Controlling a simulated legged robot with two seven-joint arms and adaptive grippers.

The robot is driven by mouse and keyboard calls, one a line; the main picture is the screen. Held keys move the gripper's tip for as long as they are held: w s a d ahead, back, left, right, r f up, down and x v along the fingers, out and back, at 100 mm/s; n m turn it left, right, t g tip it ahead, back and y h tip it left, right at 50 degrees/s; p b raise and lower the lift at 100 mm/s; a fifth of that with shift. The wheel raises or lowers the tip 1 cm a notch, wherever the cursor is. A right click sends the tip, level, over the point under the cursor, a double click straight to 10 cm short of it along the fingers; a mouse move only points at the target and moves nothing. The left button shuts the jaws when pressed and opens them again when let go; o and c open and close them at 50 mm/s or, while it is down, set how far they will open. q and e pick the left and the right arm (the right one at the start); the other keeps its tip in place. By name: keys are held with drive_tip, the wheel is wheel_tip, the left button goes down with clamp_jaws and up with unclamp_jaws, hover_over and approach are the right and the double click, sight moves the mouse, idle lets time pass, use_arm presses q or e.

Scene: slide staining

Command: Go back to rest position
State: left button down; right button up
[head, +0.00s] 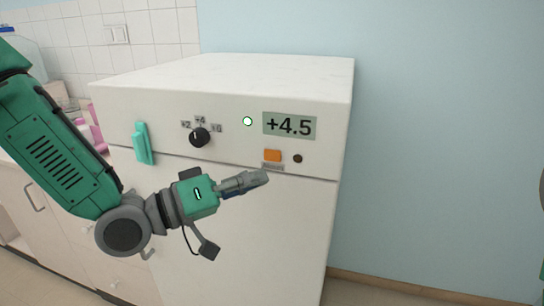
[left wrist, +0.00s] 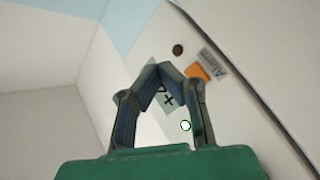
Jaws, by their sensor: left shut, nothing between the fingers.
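My left gripper (head: 257,179) is shut and empty in front of a white fridge-like cabinet (head: 250,230), just below its orange button (head: 272,155). In the left wrist view its fingertips (left wrist: 159,70) meet, with the display partly hidden behind them. The cabinet front has a black knob (head: 199,137), a lit round lamp (head: 247,121), a display reading +4.5 (head: 289,126) and a small dark round part (head: 298,158). The orange button also shows in the left wrist view (left wrist: 197,73), beside an "Alarm" label (left wrist: 213,61). My right gripper is not in view.
A teal handle (head: 143,144) sticks out at the cabinet's left. Behind my left arm are a counter with pink items (head: 95,138) and pale cupboards (head: 50,232). Right of the cabinet there is open floor by a light blue wall (head: 440,130).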

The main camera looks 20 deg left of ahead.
use_arm(q)
drive_tip(key=s+a+f+g+y+b, duration=0.1)
drive_tip(key=s+a+f+g+y, duration=0.2)
drive_tip(key=f, duration=0.9)
drive_tip(key=s+f+g+y, duration=0.1)
drive_tip(key=s+f+y, duration=0.25)
drive_tip(key=f, duration=0.85)
drive_tip(key=s+a+f+g+y, duration=0.3)
drive_tip(key=s+a+f+g, duration=0.1)
drive_tip(key=s+f, duration=0.4)
drive_tip(key=s+a+f+g+y+b, duration=0.1)
drive_tip(key=s+a+f+g+y, duration=0.3)
drive_tip(key=s+f, duration=0.5)
drive_tip(key=s+a, duration=0.2)
drive_tip(key=shift+s+a+m, duration=0.3)
drive_tip(key=shift+a+m, duration=0.05)
drive_tip(key=shift+m, duration=0.05)
